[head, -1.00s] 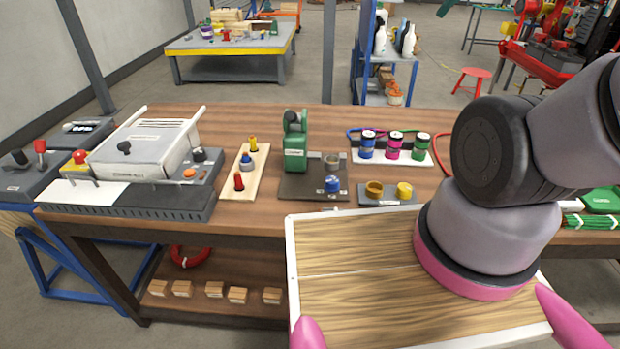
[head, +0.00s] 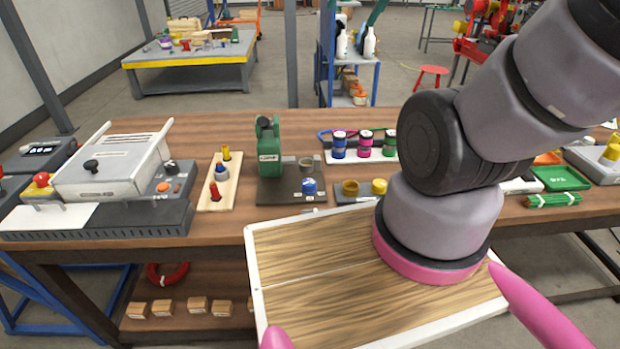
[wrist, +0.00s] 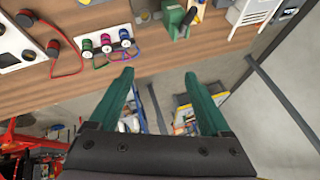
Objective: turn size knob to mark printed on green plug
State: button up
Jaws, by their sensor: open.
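Blue, magenta and green plug-like cylinders stand in a row on a white plate in the head view. The green one (head: 390,143) is at the right end; it also shows in the wrist view (wrist: 125,37). Any printed mark is too small to read. I cannot tell which is the size knob. My gripper (wrist: 160,80) is open and empty, its green fingers apart from everything on the bench. It is hidden in the head view.
The left machine (head: 115,177) has a pale lid. A board with red and yellow pegs (head: 220,182) and a green upright device (head: 268,150) stand mid-bench. Green bundled sticks (head: 553,200) lie at right. A white-rimmed wooden panel (head: 253,265) fills the foreground.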

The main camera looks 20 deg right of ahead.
jog(key=w+f+m+g, duration=0.2)
jog(key=w+f, duration=0.3)
jog(key=w, duration=0.1)
jog(key=m+g+y, duration=0.2)
jog(key=m+g, duration=0.4)
send_over(309, 181)
jog(key=w+d, duration=0.2)
jog(key=d, duration=0.2)
notch_tip(309, 181, down, 31)
jog(key=x, duration=1)
jog(key=shift+s+a+f, duration=0.2)
jog(key=shift+s+f, duration=0.05)
jog(key=shift+s, duration=0.05)
grip_shut()
